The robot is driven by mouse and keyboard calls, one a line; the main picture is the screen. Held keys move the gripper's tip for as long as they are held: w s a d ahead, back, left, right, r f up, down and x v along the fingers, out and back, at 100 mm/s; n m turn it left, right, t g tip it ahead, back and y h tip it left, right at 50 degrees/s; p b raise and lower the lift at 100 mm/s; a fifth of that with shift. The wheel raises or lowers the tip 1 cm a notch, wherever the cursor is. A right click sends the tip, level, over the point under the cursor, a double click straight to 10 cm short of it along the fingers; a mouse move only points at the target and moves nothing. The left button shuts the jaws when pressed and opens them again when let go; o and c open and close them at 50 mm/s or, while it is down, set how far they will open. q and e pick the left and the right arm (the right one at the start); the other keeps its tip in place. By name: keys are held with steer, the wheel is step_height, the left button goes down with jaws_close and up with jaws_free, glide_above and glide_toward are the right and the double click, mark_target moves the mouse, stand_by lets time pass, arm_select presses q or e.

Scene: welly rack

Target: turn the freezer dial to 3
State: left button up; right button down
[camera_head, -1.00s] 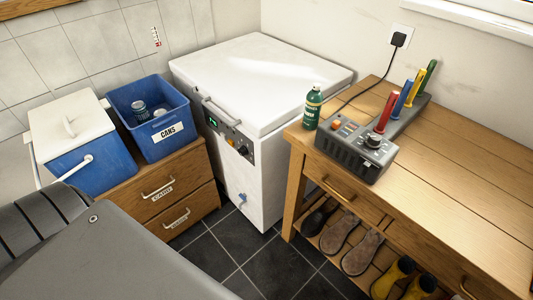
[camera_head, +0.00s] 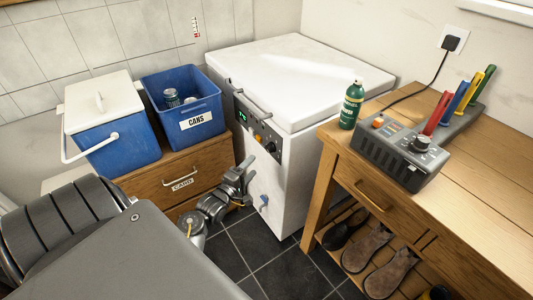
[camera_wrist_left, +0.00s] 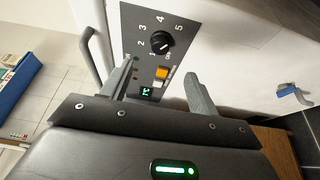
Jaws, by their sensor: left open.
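The white chest freezer (camera_head: 290,75) has a dark control panel (camera_head: 250,125) on its front. Its black dial (camera_head: 271,147) is at the panel's right end; in the left wrist view the dial (camera_wrist_left: 161,42) has a ring of numbers 1 to 5. Its pale mark seems to point near 1, but it is small. My left gripper (camera_head: 247,172) is in front of the freezer, just below and left of the dial, apart from it. In the left wrist view the gripper (camera_wrist_left: 160,85) is open and empty, with the panel beyond its fingers. My right gripper is out of view.
An orange switch (camera_wrist_left: 162,73) and a green display (camera_wrist_left: 146,91) sit beside the dial. A freezer handle (camera_head: 252,104) stands out above the panel. A blue tap (camera_head: 264,201) is low on the front. A wooden bench (camera_head: 480,170) stands right, drawers (camera_head: 180,180) left.

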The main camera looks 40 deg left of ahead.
mark_target(268, 150)
arm_select(q)
steer(key=w, duration=0.7)
steer(key=w+a, duration=0.1)
steer(key=w, duration=0.2)
steer(key=shift+w+b, duration=0.4)
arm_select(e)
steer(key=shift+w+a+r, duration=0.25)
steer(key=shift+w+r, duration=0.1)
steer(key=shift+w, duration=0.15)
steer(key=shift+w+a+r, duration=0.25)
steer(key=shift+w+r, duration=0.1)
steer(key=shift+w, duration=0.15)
arm_select(q)
steer(key=c, duration=1)
